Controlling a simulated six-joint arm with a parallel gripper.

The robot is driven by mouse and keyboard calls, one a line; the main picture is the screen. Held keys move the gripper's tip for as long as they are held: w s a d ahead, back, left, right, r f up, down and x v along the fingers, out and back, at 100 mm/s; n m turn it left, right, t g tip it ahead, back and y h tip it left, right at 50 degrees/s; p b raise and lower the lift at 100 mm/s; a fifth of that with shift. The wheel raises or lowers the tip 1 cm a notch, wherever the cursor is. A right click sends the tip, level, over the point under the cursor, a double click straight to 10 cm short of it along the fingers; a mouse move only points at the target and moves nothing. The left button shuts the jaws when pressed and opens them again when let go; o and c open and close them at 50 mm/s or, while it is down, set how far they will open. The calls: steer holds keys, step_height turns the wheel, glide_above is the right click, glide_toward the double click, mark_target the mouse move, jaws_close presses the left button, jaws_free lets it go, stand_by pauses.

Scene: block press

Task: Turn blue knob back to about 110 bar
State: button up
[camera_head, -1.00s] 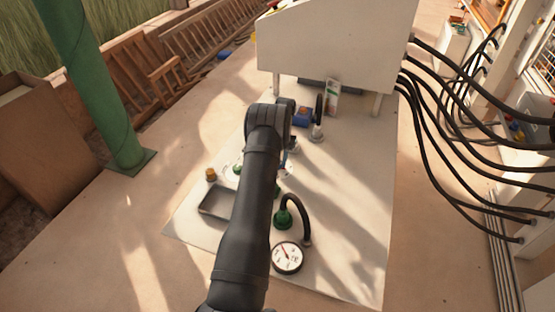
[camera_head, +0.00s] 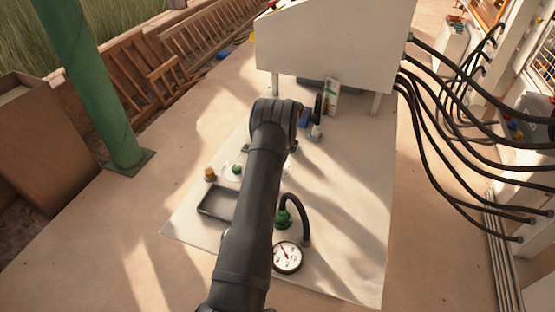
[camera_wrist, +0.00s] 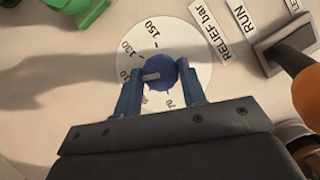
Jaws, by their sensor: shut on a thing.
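The blue knob (camera_wrist: 165,68) sits at the middle of a white round dial (camera_wrist: 183,38) in the wrist view. My gripper (camera_wrist: 160,74) is shut on it, with one blue finger at each side. The knob's pale pointer aims left, slightly downward, at a number partly hidden by the left finger. The numbers 150 and 130 show above, and 70 below. A "RELIEF bar" label lies to the right of the dial. In the head view my arm hides the knob. The round pressure gauge (camera_head: 287,257) is there, but its reading is too small to tell.
A green fitting (camera_head: 283,218) with a black hose stands by the gauge. A grey tray (camera_head: 214,204), an amber knob (camera_head: 210,174) and a green one (camera_head: 236,169) lie left of my arm. A black lever on a "RUN" plate (camera_wrist: 268,48) is close at right.

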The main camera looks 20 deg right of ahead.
steer(key=o, duration=1)
steer(key=v, duration=1.7)
steer(key=shift+w+d+r, duration=0.1)
steer(key=shift+w+d, duration=0.05)
steer(key=shift+d, duration=0.05)
steer(key=shift+a, duration=0.1)
steer(key=x, duration=1.7)
steer(key=shift+a, duration=0.1)
